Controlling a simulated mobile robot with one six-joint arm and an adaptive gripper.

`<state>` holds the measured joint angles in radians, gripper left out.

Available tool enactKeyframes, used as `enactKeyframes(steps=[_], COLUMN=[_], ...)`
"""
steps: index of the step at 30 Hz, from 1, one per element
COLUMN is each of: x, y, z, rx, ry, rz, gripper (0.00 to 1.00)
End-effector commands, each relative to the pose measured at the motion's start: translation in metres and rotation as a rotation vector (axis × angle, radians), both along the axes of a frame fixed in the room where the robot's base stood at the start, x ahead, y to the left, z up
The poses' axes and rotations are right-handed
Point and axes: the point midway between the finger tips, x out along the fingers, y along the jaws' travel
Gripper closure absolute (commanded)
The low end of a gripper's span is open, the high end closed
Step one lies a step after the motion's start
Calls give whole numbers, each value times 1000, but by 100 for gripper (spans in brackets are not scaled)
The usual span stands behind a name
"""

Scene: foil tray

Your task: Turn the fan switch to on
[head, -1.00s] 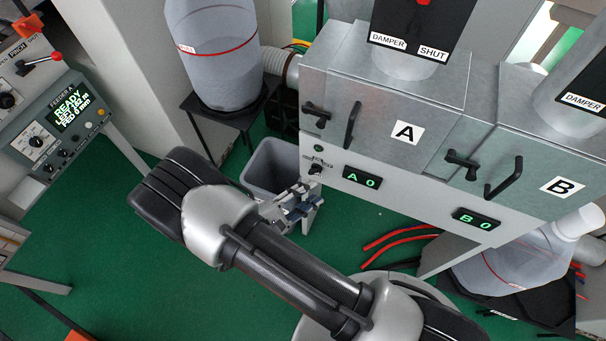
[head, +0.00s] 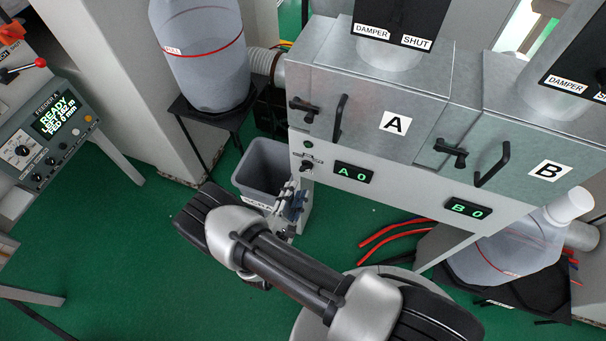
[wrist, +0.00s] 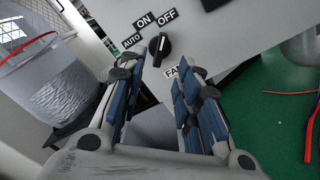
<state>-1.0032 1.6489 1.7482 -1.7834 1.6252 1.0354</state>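The fan switch is a black rotary knob (wrist: 160,48) on the grey panel, with AUTO, ON and OFF labels above it. The white mark on the knob points up toward OFF. A partly covered label below it starts with "FA". In the head view the small switch (head: 306,165) sits left of the A 0 display. My gripper (wrist: 163,76) is open and empty, its blue-padded fingers reaching toward the knob from below. The knob shows beyond the gap between the fingertips; contact cannot be told. In the head view my gripper (head: 291,190) is just below and left of the switch.
A grey bin (head: 262,170) stands behind my gripper. Black handles (head: 340,118) stick out from the metal box above the switch. Red hoses (head: 395,232) lie on the green floor to the right.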

Motion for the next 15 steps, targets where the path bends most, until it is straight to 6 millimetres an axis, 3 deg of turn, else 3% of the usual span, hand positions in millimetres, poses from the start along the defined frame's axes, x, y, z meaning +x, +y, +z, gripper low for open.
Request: enactKeyframes(steps=[6,15], x=[42,69], y=[-17,-25], z=[-1,0], rx=[0,0], ry=[-2,-1], rz=[-6,-1], gripper=[69,69])
